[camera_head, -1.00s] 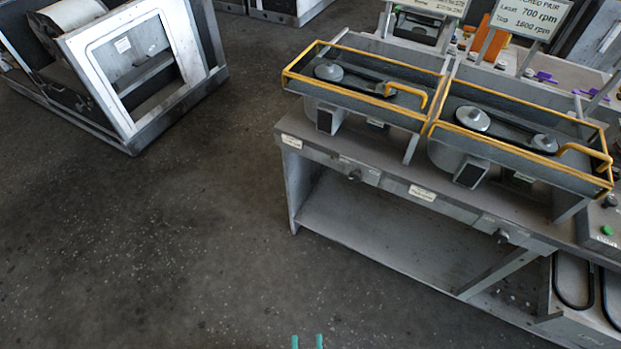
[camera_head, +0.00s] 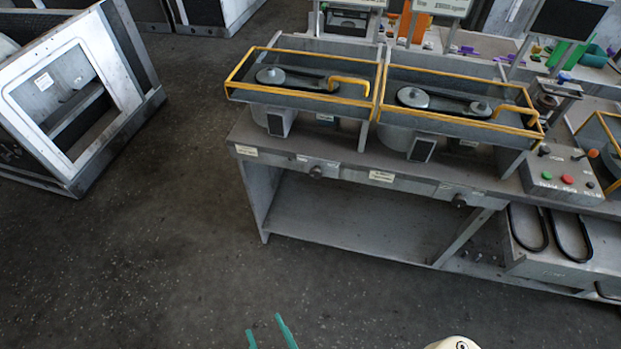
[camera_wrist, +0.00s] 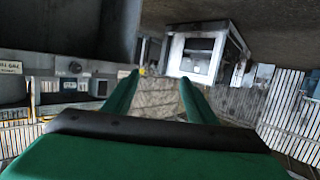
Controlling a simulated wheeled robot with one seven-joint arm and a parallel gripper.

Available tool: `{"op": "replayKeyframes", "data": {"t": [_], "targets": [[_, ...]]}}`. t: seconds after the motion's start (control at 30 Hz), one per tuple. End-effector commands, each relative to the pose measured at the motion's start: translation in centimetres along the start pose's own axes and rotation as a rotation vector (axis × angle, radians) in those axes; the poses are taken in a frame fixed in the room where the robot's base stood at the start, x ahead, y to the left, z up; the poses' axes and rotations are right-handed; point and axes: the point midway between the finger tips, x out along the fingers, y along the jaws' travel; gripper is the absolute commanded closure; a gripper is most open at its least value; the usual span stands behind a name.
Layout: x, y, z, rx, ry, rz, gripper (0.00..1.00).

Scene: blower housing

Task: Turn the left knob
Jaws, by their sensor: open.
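The left knob (camera_head: 316,172) is a small dark round knob on the front rail of the grey bench, below the left yellow-framed tray. A similar right knob (camera_head: 459,200) sits farther along the same rail. My gripper (camera_head: 264,324) shows at the bottom edge of the head view as two green fingers, apart and empty. It is over the floor, well short of the bench and touching neither knob. In the wrist view the green fingers (camera_wrist: 159,78) are spread with nothing between them. A dark round knob (camera_wrist: 74,67) shows left of them; I cannot tell which knob it is.
Two yellow-framed trays with pulleys (camera_head: 300,76) stand on the bench. A control box (camera_head: 563,172) with buttons and an orange-tipped lever is at right. A white-framed machine (camera_head: 85,110) stands at the left. The floor (camera_head: 180,240) before the bench is clear.

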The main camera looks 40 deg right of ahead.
Motion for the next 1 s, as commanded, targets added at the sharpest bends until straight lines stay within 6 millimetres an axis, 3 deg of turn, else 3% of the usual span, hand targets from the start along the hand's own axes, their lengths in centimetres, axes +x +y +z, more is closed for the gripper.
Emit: {"op": "replayKeyframes", "data": {"t": [0.03, 0.27, 0.5, 0.63, 0.8, 1.0], "targets": [[2.1, 0.7, 0.2, -0.001, 0.003, 0.033, 0.48], [10.4, 5.4, 0.7, 0.001, 0.002, 0.204, 0.48], [17.8, 12.9, -2.2, 0.010, 0.052, 0.438, 0.48], [20.6, 17.3, -4.9, 0.019, 0.102, 0.567, 0.48], [22.4, 21.8, -8.2, 0.026, 0.167, 0.695, 0.48], [23.1, 24.0, -10.0, 0.031, 0.204, 0.759, 0.48]]}}
